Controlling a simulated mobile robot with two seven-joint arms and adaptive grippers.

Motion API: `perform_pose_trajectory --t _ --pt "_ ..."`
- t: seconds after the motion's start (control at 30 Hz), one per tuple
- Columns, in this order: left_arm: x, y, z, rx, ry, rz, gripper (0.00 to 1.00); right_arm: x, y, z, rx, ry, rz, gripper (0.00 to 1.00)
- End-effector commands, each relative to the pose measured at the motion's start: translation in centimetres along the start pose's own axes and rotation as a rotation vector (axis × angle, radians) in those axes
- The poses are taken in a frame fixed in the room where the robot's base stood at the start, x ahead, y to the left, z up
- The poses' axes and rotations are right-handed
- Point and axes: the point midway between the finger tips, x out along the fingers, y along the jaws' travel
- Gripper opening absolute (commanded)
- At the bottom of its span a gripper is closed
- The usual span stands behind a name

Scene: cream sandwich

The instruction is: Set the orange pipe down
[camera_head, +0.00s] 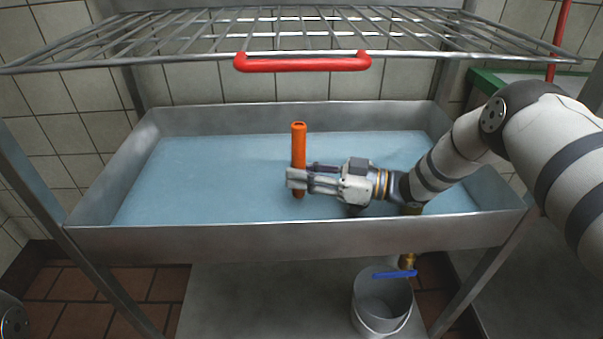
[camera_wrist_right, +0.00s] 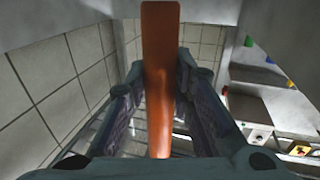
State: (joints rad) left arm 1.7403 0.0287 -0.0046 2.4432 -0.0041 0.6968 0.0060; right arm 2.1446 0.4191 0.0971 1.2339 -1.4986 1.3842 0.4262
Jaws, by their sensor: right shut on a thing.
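The orange pipe (camera_head: 299,150) stands upright over the metal basin (camera_head: 300,240), held by my right gripper (camera_head: 297,182). The right gripper is shut on the lower part of the pipe, and its fingers hide part of it. The pipe's lower end shows just below the fingers; I cannot tell whether it touches the blue surface. In the right wrist view the orange pipe (camera_wrist_right: 160,60) runs lengthwise between the two fingers (camera_wrist_right: 158,110). My left gripper is not in view.
The blue surface (camera_head: 210,180) in the basin is clear around the pipe. A wire rack (camera_head: 170,45) with a red handle (camera_head: 302,62) hangs above. A bucket (camera_head: 381,305) and a blue valve handle (camera_head: 394,274) are below the basin.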

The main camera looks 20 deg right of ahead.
Motion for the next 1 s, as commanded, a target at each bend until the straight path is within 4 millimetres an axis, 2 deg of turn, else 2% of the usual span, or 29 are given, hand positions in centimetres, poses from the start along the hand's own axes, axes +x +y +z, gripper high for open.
perform_pose_trajectory --t 0.37,0.4,0.47,0.73,0.87,0.9,1.0 --pt "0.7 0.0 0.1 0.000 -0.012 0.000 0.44 0.0 -0.1 1.3 0.003 -0.004 0.000 0.00" --pt "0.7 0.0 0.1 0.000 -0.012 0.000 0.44 -0.1 -0.1 1.3 0.004 -0.006 0.000 0.28" --pt "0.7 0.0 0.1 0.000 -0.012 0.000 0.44 -0.1 -0.1 1.4 0.005 -0.007 -0.001 0.42" --pt "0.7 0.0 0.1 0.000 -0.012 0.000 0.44 -0.1 -0.3 1.7 0.009 -0.012 -0.001 0.42" --pt "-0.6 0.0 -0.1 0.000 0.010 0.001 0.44 -0.1 -0.2 -0.4 0.003 -0.009 -0.001 0.42" --pt "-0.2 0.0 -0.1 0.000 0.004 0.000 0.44 -1.2 -0.2 0.2 0.008 -0.012 0.000 0.42" --pt "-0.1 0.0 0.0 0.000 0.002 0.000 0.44 -3.7 -0.1 0.3 0.009 -0.011 0.003 0.42"
